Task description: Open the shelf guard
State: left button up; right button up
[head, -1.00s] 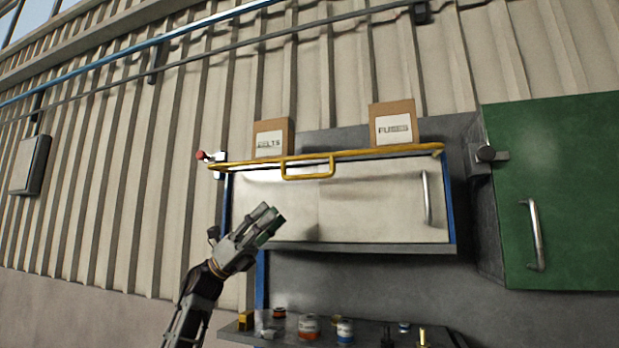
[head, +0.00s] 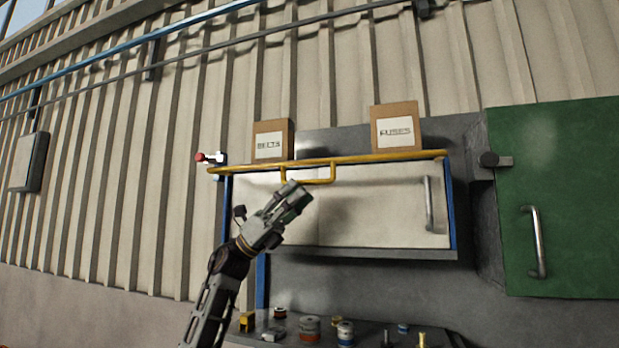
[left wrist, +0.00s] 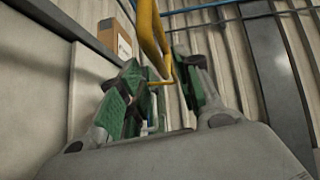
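The shelf guard is a yellow bar (head: 390,155) running along the top front edge of the shelf unit, with a yellow loop handle (head: 322,181) hanging from it. My left gripper (head: 298,198) is raised just below the loop and overlaps its lower left part in the head view; I cannot tell whether they touch. In the left wrist view, its green-padded fingers (left wrist: 163,100) are apart. The yellow guard (left wrist: 150,35) appears beyond and between the fingertips there, with nothing clearly gripped. My right gripper is out of view.
A BELTS box (head: 271,140) and a FUSES box (head: 396,127) stand behind the bar. Below it is a pale panel (head: 375,205) with a metal handle (head: 429,204). A green cabinet door (head: 565,200) is at right. Several small items stand on the lower shelf.

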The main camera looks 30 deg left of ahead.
aim_at(309, 182)
pick_arm(q)
jog(key=p+x, duration=0.1)
jog(key=x, duration=0.2)
jog(key=shift+w+d+r, duration=0.1)
jog(key=shift+d+r, duration=0.1)
jog(key=shift+r, duration=0.1)
jog(key=shift+w+d+r+p, duration=0.15)
jog(key=shift+d+r+p, duration=0.15)
jog(key=shift+d, duration=0.05)
grip_shut()
